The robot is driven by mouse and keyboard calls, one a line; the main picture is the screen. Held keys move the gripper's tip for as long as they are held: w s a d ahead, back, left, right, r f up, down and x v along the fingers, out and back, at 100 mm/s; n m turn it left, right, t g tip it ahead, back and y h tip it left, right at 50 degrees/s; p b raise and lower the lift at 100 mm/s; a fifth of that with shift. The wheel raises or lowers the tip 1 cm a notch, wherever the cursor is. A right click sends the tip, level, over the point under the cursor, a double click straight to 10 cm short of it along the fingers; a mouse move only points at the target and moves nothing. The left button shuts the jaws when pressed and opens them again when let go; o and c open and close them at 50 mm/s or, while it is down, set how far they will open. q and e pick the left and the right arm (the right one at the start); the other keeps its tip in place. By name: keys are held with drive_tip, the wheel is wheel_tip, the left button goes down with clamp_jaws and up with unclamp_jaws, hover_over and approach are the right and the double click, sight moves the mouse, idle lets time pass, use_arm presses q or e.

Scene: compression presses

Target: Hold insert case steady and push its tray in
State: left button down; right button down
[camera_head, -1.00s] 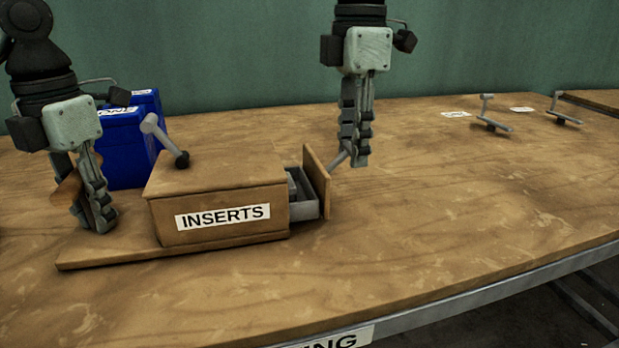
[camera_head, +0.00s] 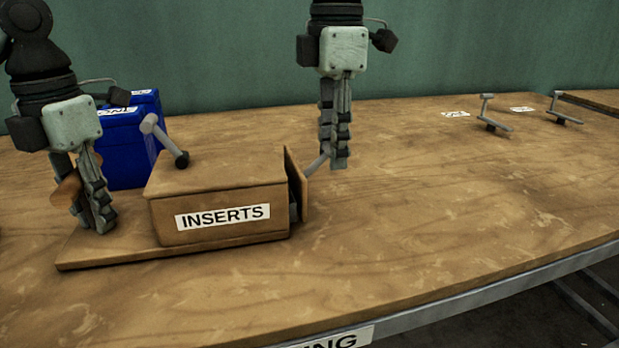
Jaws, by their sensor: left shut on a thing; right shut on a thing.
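The insert case (camera_head: 165,225) is a wooden box labelled "INSERTS" on a wooden base board, with a grey lever on its top. Its tray (camera_head: 298,185) sticks out a little on the right side; a narrow gap shows behind its wooden front panel. My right gripper (camera_head: 334,160) is at the tray's right side, shut on the grey tray handle (camera_head: 317,163). My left gripper (camera_head: 88,215) is at the case's left end, shut on a wooden grip (camera_head: 67,190) there, which its fingers partly hide.
Blue bins (camera_head: 125,145) stand behind the case at the left. Two small metal levers (camera_head: 492,118) are at the back right of the table. The table (camera_head: 420,220) right of the case is clear, and its front edge runs along the lower right.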

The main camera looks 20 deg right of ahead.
use_arm(q)
drive_tip(key=shift+d, duration=0.1)
use_arm(e)
drive_tip(key=shift+a, duration=0.6)
drive_tip(key=c, duration=1.1)
unclamp_jaws()
use_arm(q)
drive_tip(key=shift+r, duration=0.1)
use_arm(e)
drive_tip(key=shift+o, duration=0.2)
wheel_tip(320, 180, up, 8)
drive_tip(key=shift+w+f, duration=0.15)
drive_tip(key=shift+f, duration=0.1)
use_arm(q)
drive_tip(key=c, duration=1.1)
unclamp_jaws()
drive_tip(key=shift+c, duration=0.2)
